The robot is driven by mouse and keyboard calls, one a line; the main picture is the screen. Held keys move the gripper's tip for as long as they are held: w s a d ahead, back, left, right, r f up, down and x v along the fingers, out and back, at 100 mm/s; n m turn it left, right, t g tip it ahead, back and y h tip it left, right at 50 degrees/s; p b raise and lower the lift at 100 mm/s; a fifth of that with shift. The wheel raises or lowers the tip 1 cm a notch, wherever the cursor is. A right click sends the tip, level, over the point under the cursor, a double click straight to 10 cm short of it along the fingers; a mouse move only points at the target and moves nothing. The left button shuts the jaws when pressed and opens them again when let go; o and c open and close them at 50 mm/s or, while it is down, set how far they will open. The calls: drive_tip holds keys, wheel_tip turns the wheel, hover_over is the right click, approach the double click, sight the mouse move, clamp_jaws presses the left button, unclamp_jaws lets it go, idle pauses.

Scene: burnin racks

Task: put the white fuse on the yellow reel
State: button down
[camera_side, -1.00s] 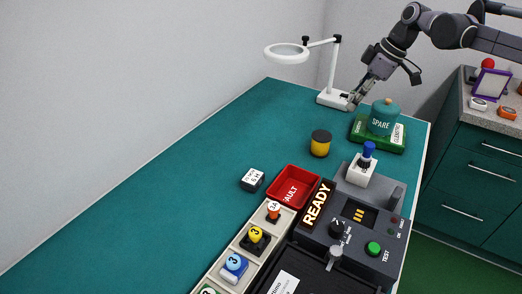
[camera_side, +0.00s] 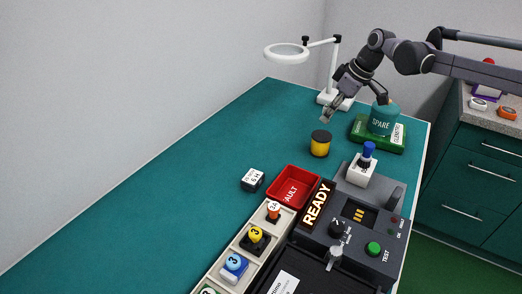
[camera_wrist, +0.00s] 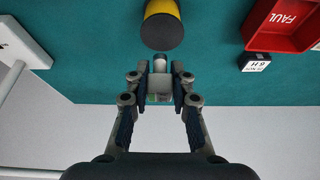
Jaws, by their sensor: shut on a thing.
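The yellow reel (camera_side: 320,147), with a black top, stands upright on the teal bench. In the wrist view the reel (camera_wrist: 162,24) is just beyond my fingertips, at the top of the picture. My gripper (camera_side: 326,117) is above the bench, close to the reel and a little higher and to its right. In the wrist view my gripper (camera_wrist: 160,82) is shut on the white fuse (camera_wrist: 160,67), a small pale cylinder between the two fingers. The fuse is apart from the reel. In the side view the fuse is too small to make out.
A magnifier lamp (camera_side: 288,52) stands behind my gripper. A green tray (camera_side: 362,138) with the teal SPARE pot (camera_side: 382,121) is to the right. A red FAULT bin (camera_side: 294,188), a small labelled block (camera_side: 252,179) and a tester (camera_side: 345,235) are in front. Left bench is clear.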

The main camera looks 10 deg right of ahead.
drive_tip(key=shift+w+a+f, duration=0.1)
drive_tip(key=shift+a+f, duration=0.2)
drive_tip(key=shift+f, duration=1.9)
drive_tip(key=shift+f, duration=0.1)
drive_tip(key=c, duration=1.2)
unclamp_jaws()
drive_tip(key=shift+o, duration=0.2)
